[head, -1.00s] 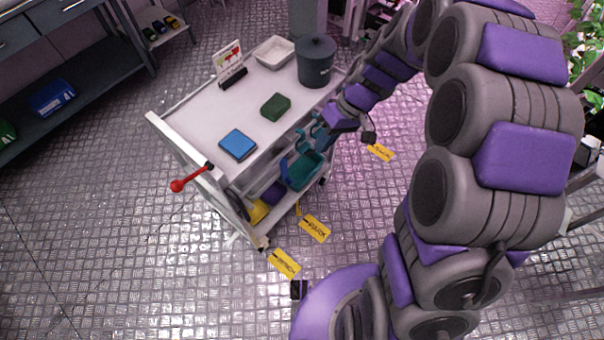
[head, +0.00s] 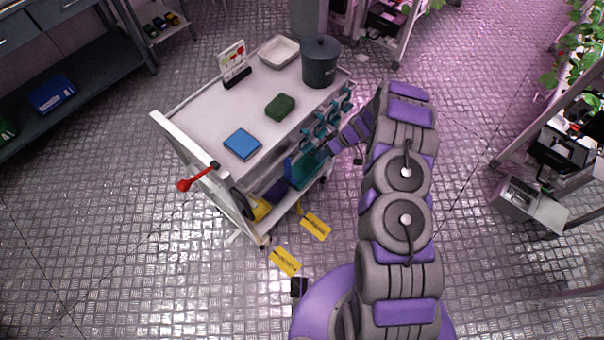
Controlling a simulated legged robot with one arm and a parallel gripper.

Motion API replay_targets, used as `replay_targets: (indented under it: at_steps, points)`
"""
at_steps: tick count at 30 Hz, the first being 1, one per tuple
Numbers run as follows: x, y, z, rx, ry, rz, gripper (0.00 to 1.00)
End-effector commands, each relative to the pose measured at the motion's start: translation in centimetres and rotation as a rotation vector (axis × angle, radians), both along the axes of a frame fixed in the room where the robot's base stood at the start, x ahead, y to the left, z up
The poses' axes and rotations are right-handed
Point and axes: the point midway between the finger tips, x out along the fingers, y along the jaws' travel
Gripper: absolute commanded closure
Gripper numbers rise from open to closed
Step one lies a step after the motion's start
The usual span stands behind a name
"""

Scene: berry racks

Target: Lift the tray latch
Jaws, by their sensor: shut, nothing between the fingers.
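A white cart (head: 192,108) stands left of my arm. A red-knobbed lever (head: 197,177) sticks out from its near left corner; I cannot tell whether this is the tray latch. Several teal hook-like pieces (head: 320,131) line the cart's right side, above a teal bin (head: 303,170) on the lower level. My gripper (head: 333,147) is small in view, at the cart's right side close to the teal pieces, far from the red lever. It is shut and empty. I cannot tell whether it touches anything.
On the cart top are a blue pad (head: 242,144), a green block (head: 280,107), a dark lidded pot (head: 320,63), a white dish (head: 279,52) and a sign (head: 234,62). Yellow tags (head: 285,261) lie on the floor. Dark shelving (head: 75,85) stands left; the front-left floor is clear.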

Motion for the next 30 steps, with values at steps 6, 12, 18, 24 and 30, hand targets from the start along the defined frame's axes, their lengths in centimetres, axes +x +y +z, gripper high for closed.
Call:
replay_targets:
  at_steps: [6, 12, 18, 24, 30]
  points:
    - [0.1, -0.6, -2.2, -0.001, -0.014, 0.006, 1.00]
    - [-0.1, 1.0, -4.5, -0.001, -0.012, 0.009, 1.00]
    - [-0.3, 3.2, -7.7, -0.004, -0.011, 0.010, 1.00]
    - [-0.3, 4.9, -10.1, -0.004, -0.015, 0.007, 1.00]
    - [-1.6, 6.4, -10.3, 0.001, -0.013, 0.005, 1.00]
